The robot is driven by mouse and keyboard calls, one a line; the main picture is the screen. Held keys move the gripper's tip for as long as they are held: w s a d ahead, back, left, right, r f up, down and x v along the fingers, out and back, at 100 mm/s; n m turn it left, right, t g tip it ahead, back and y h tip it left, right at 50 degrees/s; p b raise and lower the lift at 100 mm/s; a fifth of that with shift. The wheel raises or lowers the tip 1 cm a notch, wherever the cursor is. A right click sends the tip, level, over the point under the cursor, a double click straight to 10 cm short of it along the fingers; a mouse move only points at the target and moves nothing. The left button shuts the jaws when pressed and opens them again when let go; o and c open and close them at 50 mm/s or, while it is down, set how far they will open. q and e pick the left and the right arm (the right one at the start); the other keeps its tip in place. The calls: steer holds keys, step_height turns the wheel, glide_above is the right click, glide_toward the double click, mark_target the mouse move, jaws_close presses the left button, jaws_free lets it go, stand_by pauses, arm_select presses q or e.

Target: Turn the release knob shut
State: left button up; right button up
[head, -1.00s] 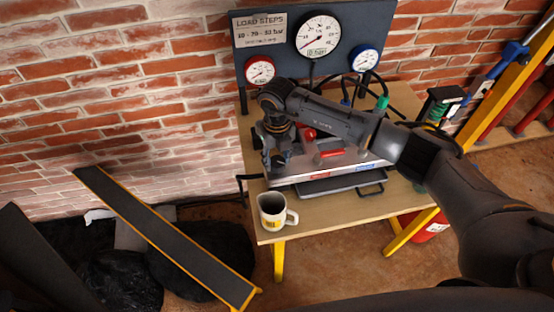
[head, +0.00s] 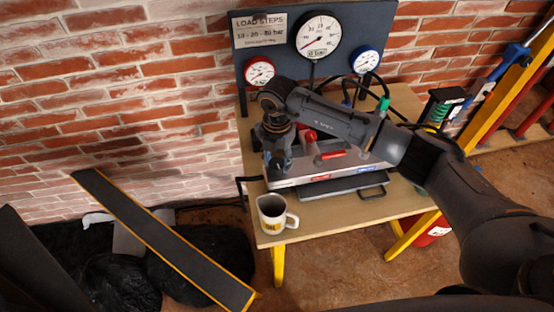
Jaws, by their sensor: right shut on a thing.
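My right arm reaches in from the right over the pump unit (head: 372,164), a grey box with red and blue labels on the workbench. My right gripper (head: 277,172) points down at the box's left end and is shut on the release knob, which the gripper hides. A red rounded part (head: 309,136) and a red-handled lever (head: 331,155) show just right of the gripper. The large dial gauge (head: 318,35) on the back panel has its needle toward the lower left. My left gripper is out of view.
A white mug (head: 273,213) stands close in front of the gripper on the wooden bench (head: 335,222). A dark tray with a handle (head: 345,187) lies before the pump unit. Red (head: 259,71) and blue (head: 365,59) gauges and hoses stand behind. A yellow frame (head: 503,93) rises at right.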

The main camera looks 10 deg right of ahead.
mark_target(277, 163)
steer(key=shift+m, duration=0.7)
steer(key=o, duration=1.1)
steer(key=shift+o, duration=0.2)
steer(key=shift+r, duration=0.1)
step_height(277, 163, up, 12)
